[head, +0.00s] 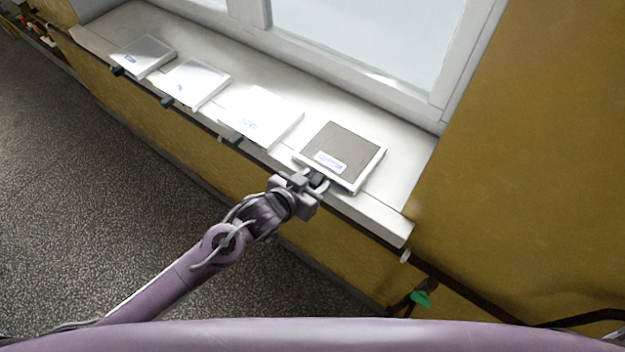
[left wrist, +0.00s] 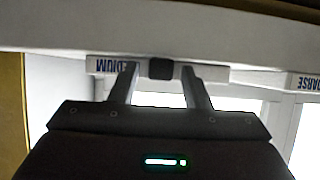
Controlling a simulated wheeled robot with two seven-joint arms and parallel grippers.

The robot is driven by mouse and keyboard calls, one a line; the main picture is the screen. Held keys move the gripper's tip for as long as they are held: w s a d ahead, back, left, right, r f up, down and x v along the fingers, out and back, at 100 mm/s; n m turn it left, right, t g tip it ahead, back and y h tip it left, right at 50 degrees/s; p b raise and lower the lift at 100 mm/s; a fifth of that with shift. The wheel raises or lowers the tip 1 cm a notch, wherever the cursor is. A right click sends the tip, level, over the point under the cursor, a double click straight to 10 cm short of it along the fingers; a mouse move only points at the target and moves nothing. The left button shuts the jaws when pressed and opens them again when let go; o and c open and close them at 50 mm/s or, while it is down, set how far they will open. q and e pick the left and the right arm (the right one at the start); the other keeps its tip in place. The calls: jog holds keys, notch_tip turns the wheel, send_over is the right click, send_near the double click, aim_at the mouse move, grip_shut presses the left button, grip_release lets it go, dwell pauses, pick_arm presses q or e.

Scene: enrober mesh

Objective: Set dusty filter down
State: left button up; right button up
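The dusty filter (head: 345,147) has a grey-brown face in a white frame with a blue-lettered label. It appears to lie on the white windowsill (head: 397,192), at the right end of the row. My left gripper (head: 312,180) is at its front edge. In the left wrist view the fingers (left wrist: 160,82) stand apart on either side of a black tab (left wrist: 160,68), with a visible gap on each side. The tab sits on a white front edge (left wrist: 215,73) lettered "MEDIUM", partly covered by a finger. My right gripper is not in view.
Three pale filters, the nearest one (head: 262,117), the middle one (head: 194,83) and the far one (head: 144,55), lie to the left on the sill. The window (head: 370,40) rises behind. A green item (head: 420,298) is low by the yellow wall. Bare sill lies right of the dusty filter.

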pick_arm(q)
jog(key=shift+r, duration=0.2)
jog(key=shift+s+a, duration=0.25)
jog(key=shift+s, duration=0.1)
jog(key=b+v, duration=0.1)
jog(key=v, duration=1)
jog(key=shift+r, duration=0.2)
